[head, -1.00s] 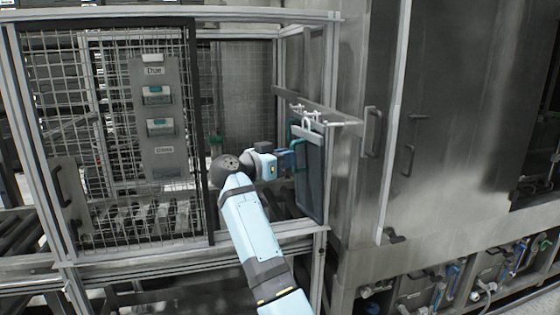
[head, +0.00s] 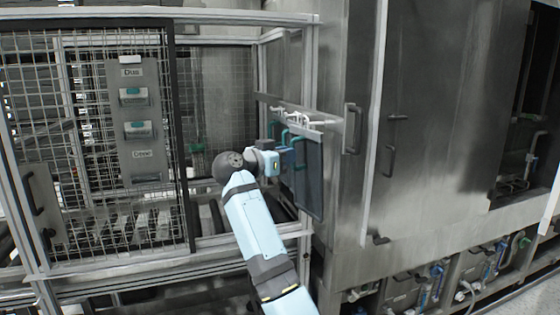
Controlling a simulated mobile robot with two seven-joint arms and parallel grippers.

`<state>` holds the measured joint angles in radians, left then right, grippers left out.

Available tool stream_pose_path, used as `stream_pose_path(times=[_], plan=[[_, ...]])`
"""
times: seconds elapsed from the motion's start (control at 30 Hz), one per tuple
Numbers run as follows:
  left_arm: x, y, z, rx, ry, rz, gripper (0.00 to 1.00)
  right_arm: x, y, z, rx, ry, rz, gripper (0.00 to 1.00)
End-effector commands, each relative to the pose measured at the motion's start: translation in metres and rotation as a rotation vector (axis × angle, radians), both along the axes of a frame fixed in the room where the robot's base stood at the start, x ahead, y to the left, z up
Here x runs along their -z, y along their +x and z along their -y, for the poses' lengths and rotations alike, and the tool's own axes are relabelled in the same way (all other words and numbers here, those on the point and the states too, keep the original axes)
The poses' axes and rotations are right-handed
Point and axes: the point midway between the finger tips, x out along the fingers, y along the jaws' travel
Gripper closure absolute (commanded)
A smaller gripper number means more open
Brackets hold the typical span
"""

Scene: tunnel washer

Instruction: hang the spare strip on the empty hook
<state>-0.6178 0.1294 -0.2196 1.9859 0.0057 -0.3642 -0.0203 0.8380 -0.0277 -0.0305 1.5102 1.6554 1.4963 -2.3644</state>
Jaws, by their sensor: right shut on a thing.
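A rail with several pale hooks (head: 300,117) sticks out from the frame beside the steel cabinet. A dark grey strip (head: 311,185) hangs below it, with teal hanger loops showing near the top. My right gripper (head: 290,157) is at the upper left of this dark strip, just below the hooks. It is shut on what looks like the spare strip, by a teal loop; where the held strip ends and the hanging ones begin cannot be told. Which hook is empty is too small to tell. My left gripper is out of view.
A mesh door (head: 90,130) with a grey label board (head: 138,120) stands to the left. The steel cabinet (head: 440,120) with handles stands close on the right of the rail. A metal frame post (head: 312,60) rises just behind the rail.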

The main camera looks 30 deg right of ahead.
Motion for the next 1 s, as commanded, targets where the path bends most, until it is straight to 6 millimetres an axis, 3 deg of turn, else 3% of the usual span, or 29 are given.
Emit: stream_pose_path(times=[0.37,0.73,1.0], plan=[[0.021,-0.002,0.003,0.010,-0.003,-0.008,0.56,0.001,-0.005,0.018,0.001,-0.002,0.003,1.00],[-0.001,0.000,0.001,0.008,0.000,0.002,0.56,0.003,-0.008,0.033,0.000,0.000,0.001,1.00],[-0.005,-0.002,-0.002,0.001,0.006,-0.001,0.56,0.008,-0.009,0.037,0.000,-0.001,0.001,1.00]])
